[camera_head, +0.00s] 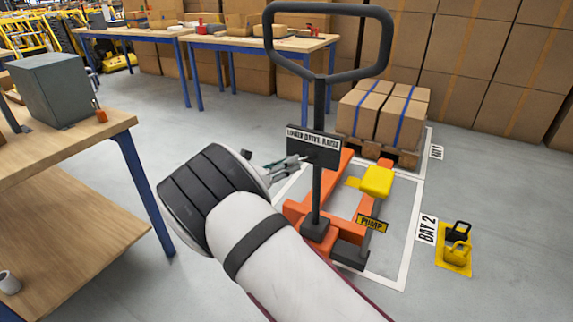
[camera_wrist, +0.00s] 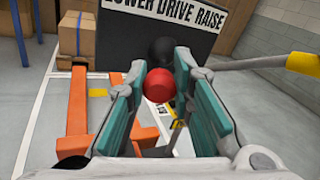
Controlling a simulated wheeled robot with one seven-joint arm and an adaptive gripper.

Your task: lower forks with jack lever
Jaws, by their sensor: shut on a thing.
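The orange pallet jack (camera_head: 340,190) stands on the floor with a black post (camera_head: 319,105) and a looped black handle. A dark plate (camera_head: 328,153) on the post reads LOWER DRIVE RAISE; it also fills the top of the wrist view (camera_wrist: 140,40). My gripper (camera_head: 298,161) is at the plate's left side. In the wrist view, its teal pads are shut on the red ball knob (camera_wrist: 158,86) of the jack lever. A black round knob (camera_wrist: 161,51) shows just behind. The lever's rod is mostly hidden.
A yellow pedal (camera_head: 378,181) stands over a PUMP label. Boxes with blue straps (camera_head: 385,112) sit on a wooden pallet (camera_head: 392,153) behind the jack. A workbench (camera_head: 100,130) stands at left.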

